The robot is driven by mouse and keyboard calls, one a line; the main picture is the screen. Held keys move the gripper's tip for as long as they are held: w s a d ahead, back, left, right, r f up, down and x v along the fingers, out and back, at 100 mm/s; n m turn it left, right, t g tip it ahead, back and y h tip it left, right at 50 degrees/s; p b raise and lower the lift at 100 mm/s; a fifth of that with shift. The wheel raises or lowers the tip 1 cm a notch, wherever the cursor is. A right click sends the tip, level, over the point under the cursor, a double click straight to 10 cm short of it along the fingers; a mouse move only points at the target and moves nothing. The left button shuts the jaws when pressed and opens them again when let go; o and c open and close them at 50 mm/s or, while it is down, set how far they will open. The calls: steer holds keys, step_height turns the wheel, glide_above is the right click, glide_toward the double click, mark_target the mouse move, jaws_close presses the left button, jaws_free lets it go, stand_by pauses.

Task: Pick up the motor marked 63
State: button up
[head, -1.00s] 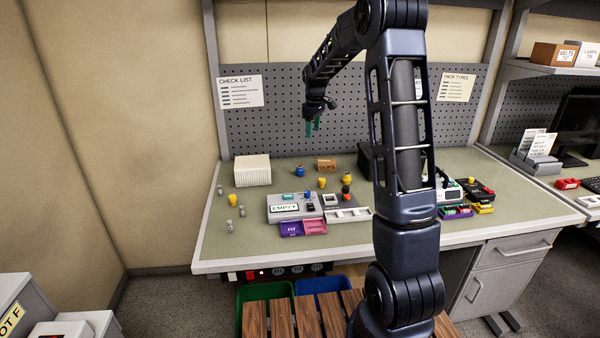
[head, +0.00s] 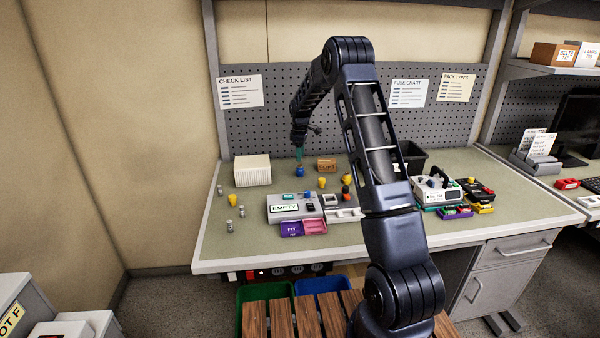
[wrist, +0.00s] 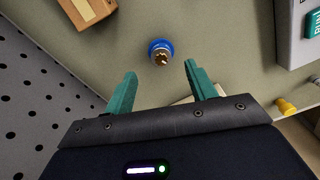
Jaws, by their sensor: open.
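A small blue motor (head: 300,171) stands at the back middle of the bench. The wrist view shows the blue motor (wrist: 160,46) from above, with a brass-coloured top. My gripper (head: 298,154) hangs just above it, with green fingers pointing down. In the wrist view my gripper (wrist: 160,70) is open and empty, and the blue motor lies just beyond the fingertips, about midway between them. Other small motor-like pieces stand about: yellow ones (head: 233,199) (head: 322,183) and a red-and-dark one (head: 347,191). No number 63 is legible on any of them.
A cardboard box (head: 326,164) stands right of the blue motor, and a cream ribbed box (head: 253,170) to its left. A grey pump case (head: 284,208) marked EMPTY lies in front. A pegboard (head: 270,125) rises behind. Small grey cylinders (head: 229,226) stand at the left.

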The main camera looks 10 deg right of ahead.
mark_target(300, 166)
steer(key=shift+a+f, duration=0.1)
steer(key=shift+f, duration=3.8)
steer(key=c, duration=0.9)
